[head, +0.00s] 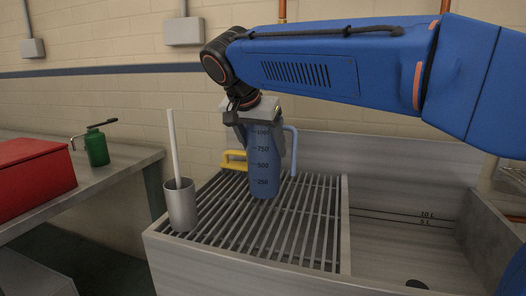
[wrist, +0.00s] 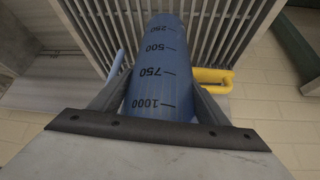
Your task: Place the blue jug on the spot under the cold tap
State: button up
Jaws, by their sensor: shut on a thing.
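The blue jug (head: 263,168) has dark volume marks and a light blue handle on its right in the head view. It is upright on or just above the slatted drain rack (head: 318,232); I cannot tell whether its base touches. My gripper (head: 252,115) is above it, shut on its upper part. In the wrist view the jug (wrist: 160,70) lies between the two fingers of my gripper (wrist: 158,110), with its base toward the slats. The cold tap itself is not clearly visible; copper pipes on the wall are partly hidden by my arm.
A metal cup (head: 182,206) with a white rod stands at the rack's left. A yellow-handled thing (head: 233,160) is behind the jug. The sink basin (head: 400,245) is open at right. A red box (head: 32,175) and green oil can (head: 96,147) are on the left bench.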

jog(key=shift+f, duration=0.75)
jog(key=o, duration=1.1)
jog(key=shift+f, duration=0.1)
jog(key=v, duration=1.2)
